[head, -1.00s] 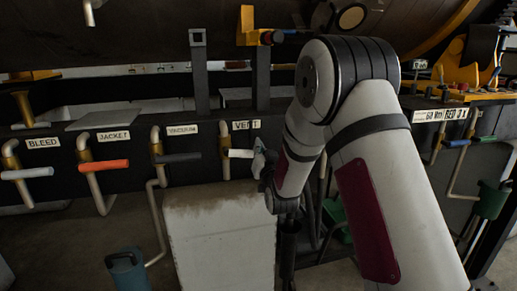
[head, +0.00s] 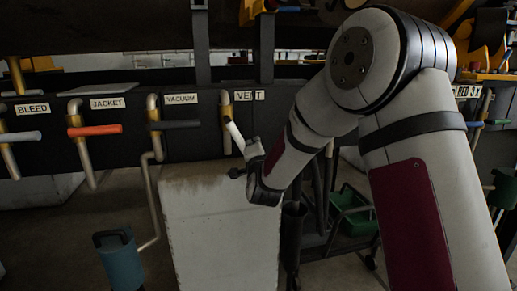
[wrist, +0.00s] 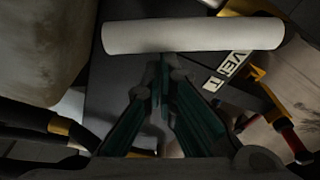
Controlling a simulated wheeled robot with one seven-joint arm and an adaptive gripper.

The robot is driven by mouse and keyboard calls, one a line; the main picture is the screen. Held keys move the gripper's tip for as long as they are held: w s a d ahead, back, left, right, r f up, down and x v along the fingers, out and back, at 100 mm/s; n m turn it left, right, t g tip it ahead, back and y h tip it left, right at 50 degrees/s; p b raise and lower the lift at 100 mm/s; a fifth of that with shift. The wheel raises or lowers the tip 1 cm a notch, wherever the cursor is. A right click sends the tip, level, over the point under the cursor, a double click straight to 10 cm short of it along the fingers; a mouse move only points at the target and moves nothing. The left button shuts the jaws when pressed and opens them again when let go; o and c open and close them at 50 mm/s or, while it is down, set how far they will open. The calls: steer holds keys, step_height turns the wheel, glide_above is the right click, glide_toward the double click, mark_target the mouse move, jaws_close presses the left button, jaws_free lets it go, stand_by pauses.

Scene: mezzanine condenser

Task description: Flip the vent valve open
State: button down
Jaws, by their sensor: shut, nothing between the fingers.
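The vent valve has a white lever (head: 235,136) on a brass pipe (head: 226,107), beside the VENT label (head: 249,95). In the head view the lever slants down to the right. In the wrist view the lever (wrist: 193,35) lies across the top, just beyond my fingertips. My gripper (head: 251,149) is by the lever's lower end. In the wrist view my gripper (wrist: 163,68) has its fingers together with nothing between them. The tips are at or very near the lever's edge; I cannot tell whether they touch. The lever is not between the fingers.
To the left are the bleed lever (head: 20,137), the orange jacket lever (head: 95,130) and the dark vacuum lever (head: 174,125). A pale block (head: 218,230) stands below the vent valve. A teal can (head: 120,262) and a green bin (head: 350,212) are lower down.

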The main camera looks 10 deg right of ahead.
steer(key=shift+a+f+m+g+b, duration=0.1)
steer(key=shift+a+f+m+b, duration=0.3)
steer(key=shift+a+m+b, duration=0.4)
steer(key=shift+a+f+m+g+b, duration=0.1)
steer(key=shift+a+f+m+b, duration=0.45)
steer(key=shift+m+b, duration=0.45)
steer(key=shift+a+f+m+g+b, duration=0.1)
steer(key=shift+a+f+m+b, duration=0.2)
steer(key=shift+a+m+b, duration=0.6)
steer(key=shift+d, duration=0.2)
